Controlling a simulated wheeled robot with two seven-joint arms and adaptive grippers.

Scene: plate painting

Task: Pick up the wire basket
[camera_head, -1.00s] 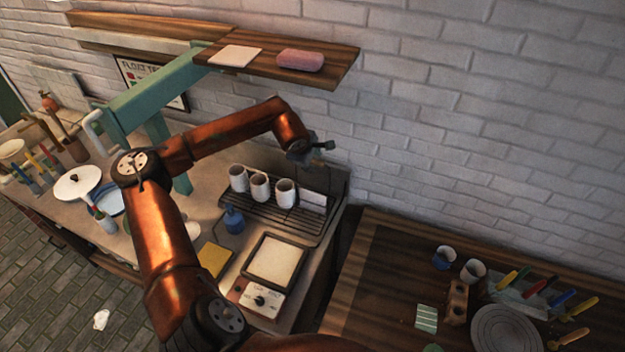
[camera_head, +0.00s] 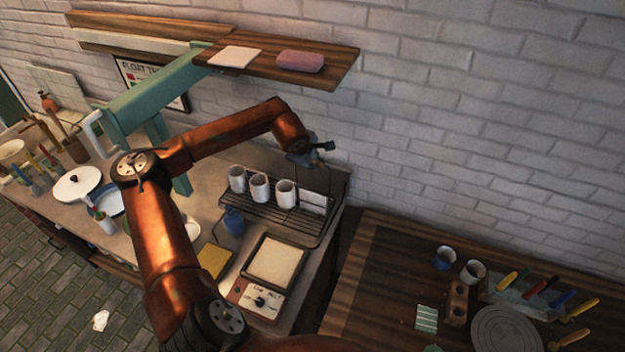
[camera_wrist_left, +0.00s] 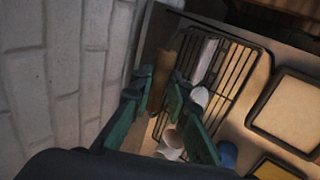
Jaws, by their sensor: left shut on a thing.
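The wire basket (camera_head: 270,222) is a dark wire rack on the grey counter, with three white mugs (camera_head: 260,187) and a white block in it. In the left wrist view its wires (camera_wrist_left: 238,82) lie beyond my fingers. My left gripper (camera_head: 322,157), on the orange arm, is at the back right of the basket by the wall. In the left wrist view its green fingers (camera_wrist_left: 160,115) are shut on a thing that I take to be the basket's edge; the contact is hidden. My right gripper is out of view.
A blue bottle (camera_head: 234,221) and a hot plate (camera_head: 275,259) stand in front of the basket. A wooden shelf (camera_head: 335,68) hangs above the gripper. The brick wall is close behind. A wooden table (camera_head: 385,265) lies to the right.

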